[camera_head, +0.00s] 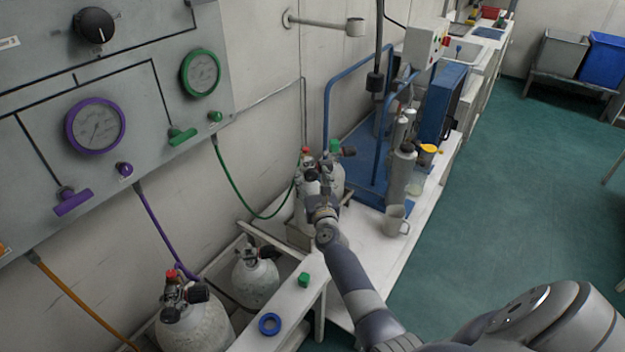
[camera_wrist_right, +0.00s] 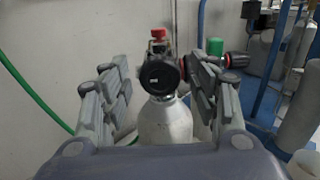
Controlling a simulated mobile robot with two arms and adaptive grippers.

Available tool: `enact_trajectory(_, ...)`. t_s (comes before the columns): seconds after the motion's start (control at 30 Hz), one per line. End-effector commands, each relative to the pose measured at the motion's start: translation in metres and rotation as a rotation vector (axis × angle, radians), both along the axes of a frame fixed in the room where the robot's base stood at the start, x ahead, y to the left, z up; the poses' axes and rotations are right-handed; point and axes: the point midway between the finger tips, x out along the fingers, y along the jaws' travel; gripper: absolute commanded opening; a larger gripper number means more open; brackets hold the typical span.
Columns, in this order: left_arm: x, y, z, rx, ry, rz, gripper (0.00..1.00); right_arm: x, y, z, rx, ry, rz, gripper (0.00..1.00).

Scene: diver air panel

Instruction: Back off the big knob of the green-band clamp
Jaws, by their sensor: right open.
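A large round black knob (camera_wrist_right: 160,77) faces the right wrist camera, on a valve with a red cap (camera_wrist_right: 158,34) above a pale cylinder (camera_wrist_right: 165,125). My right gripper (camera_head: 314,180) is open at this cylinder, with one finger on each side of the knob; I see gaps on both sides. In the head view the gripper hides most of the valve. A green hose (camera_head: 238,192) runs from the wall panel down to this cylinder. I cannot make out a green band on the clamp. My left gripper is not in view.
A green cap (camera_head: 335,147) sits just behind the valve. A blue rail frame (camera_head: 329,105), a grey cylinder (camera_head: 400,172) and a mug (camera_head: 396,222) stand to the right. Other cylinders (camera_head: 256,278) stand lower left. A blue ring (camera_head: 269,323) lies on the white bench.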

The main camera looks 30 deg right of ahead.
Motion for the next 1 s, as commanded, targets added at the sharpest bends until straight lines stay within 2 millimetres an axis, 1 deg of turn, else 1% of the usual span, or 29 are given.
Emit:
enact_trajectory(0.03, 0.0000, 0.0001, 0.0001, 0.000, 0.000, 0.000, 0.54, -0.0001, 0.0000, 0.0001, 0.000, 0.000, 0.000, 0.56)
enact_trajectory(0.07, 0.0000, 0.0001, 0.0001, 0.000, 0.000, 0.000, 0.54, -0.0001, 0.0000, 0.0000, -0.001, 0.000, 0.000, 0.53)
enact_trajectory(0.1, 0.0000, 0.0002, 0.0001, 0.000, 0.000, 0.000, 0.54, -0.0002, 0.0001, 0.0000, -0.001, 0.000, 0.000, 0.44)
enact_trajectory(0.17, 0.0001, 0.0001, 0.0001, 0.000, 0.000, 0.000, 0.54, -0.0002, 0.0001, 0.0000, -0.001, 0.000, 0.000, 0.31)
enact_trajectory(0.2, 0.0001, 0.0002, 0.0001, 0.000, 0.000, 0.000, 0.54, -0.0002, 0.0001, 0.0000, -0.001, 0.000, 0.000, 0.22)
enact_trajectory(0.23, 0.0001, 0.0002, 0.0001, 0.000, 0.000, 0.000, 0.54, -0.0002, 0.0001, 0.0000, -0.001, 0.000, 0.000, 0.15)
enact_trajectory(0.27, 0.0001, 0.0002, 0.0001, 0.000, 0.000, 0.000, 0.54, -0.0003, 0.0001, 0.0000, -0.001, 0.000, 0.000, 0.11)
enact_trajectory(0.47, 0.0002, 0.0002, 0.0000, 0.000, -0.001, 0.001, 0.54, -0.0003, 0.0001, -0.0001, -0.004, 0.002, 0.000, 0.11)
enact_trajectory(0.67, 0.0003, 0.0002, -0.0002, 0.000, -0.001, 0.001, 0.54, -0.0003, 0.0002, -0.0001, -0.043, 0.018, 0.000, 0.11)
enact_trajectory(0.87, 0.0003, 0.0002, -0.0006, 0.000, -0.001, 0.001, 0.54, -0.0003, 0.0003, -0.0002, -0.150, 0.062, 0.001, 0.11)
enact_trajectory(1.0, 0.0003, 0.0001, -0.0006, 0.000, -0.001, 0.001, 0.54, -0.0002, 0.0002, 0.0000, -0.261, 0.108, 0.000, 0.11)
